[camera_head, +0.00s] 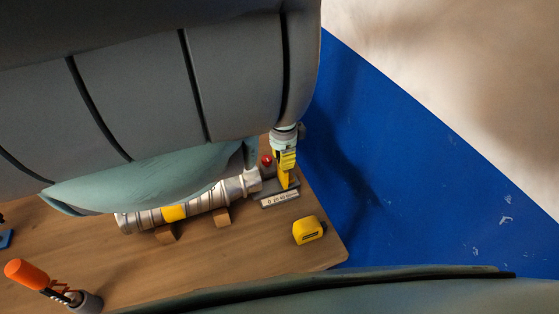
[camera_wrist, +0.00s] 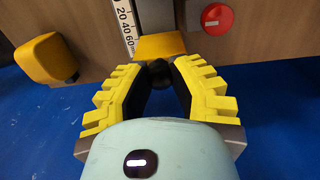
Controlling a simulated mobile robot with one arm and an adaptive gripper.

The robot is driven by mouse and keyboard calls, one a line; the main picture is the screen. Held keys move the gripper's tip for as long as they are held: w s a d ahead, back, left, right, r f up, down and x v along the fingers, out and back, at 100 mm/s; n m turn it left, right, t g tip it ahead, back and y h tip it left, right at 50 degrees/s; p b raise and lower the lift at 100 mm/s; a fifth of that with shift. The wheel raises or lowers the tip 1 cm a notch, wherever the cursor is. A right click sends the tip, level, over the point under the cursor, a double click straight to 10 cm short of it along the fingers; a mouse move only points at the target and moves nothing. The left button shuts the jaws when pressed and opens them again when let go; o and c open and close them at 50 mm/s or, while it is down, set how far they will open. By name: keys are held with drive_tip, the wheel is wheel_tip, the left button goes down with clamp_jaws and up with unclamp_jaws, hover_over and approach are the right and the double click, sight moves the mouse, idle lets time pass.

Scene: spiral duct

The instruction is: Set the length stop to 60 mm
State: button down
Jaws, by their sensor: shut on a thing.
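The length stop is a yellow block (camera_wrist: 160,46) with a black knob (camera_wrist: 157,71) on its near side in the wrist view. My gripper (camera_wrist: 158,78) has its yellow toothed fingers closed around this knob. The white scale (camera_wrist: 126,28) reads 20, 40, 60 mm. The yellow block lies beside its 60 end; the exact reading cannot be told.
A silver spiral duct (camera_head: 197,204) lies on wooden supports left of the stop. A red button (camera_wrist: 218,18) is close on the right in the wrist view. A yellow tape measure (camera_head: 308,230) lies near the table's right edge. An orange-handled tool (camera_head: 27,273) is at far left.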

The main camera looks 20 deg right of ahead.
drive_tip(key=c, duration=0.7)
unclamp_jaws()
drive_tip(key=shift+d, duration=0.25)
drive_tip(key=shift+c, duration=0.2)
wheel_tip(320, 180, up, 12)
idle(0.3)
